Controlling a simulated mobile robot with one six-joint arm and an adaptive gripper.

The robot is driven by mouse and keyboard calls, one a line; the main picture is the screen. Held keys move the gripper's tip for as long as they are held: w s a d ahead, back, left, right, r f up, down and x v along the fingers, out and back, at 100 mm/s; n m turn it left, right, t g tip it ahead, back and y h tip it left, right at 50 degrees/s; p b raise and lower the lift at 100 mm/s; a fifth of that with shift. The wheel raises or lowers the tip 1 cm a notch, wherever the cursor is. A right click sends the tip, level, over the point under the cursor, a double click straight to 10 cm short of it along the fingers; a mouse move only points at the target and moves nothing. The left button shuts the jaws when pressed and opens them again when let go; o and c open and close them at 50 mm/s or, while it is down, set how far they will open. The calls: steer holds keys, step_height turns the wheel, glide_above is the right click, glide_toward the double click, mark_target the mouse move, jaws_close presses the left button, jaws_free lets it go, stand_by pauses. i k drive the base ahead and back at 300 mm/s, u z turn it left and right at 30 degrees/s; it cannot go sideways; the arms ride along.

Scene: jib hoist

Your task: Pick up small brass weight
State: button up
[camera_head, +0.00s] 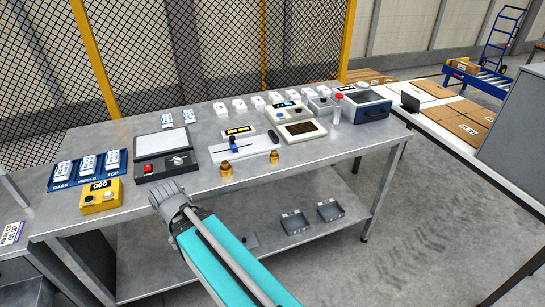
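Two brass weights stand upright near the front edge of the grey metal bench (330,155). The smaller brass weight (274,157) is on the right, and the larger brass weight (226,170) is to its left. Both stand apart from each other, just in front of a white rail device (255,147) with a blue slider. My teal and grey arm rises from the bottom, its visible end left of and in front of both weights. No gripper fingers show, so my gripper is not in view. Nothing of my arm touches the small weight.
Left are a black-framed scale with a red switch (146,168), a yellow counter box (100,196) and a blue card rack (62,184). Bench front right is clear.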

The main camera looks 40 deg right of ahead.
mark_target(274, 156)
steer(key=k, duration=1.25)
steer(key=z, duration=1.2)
steer(key=i, duration=1)
steer(key=z, duration=0.05)
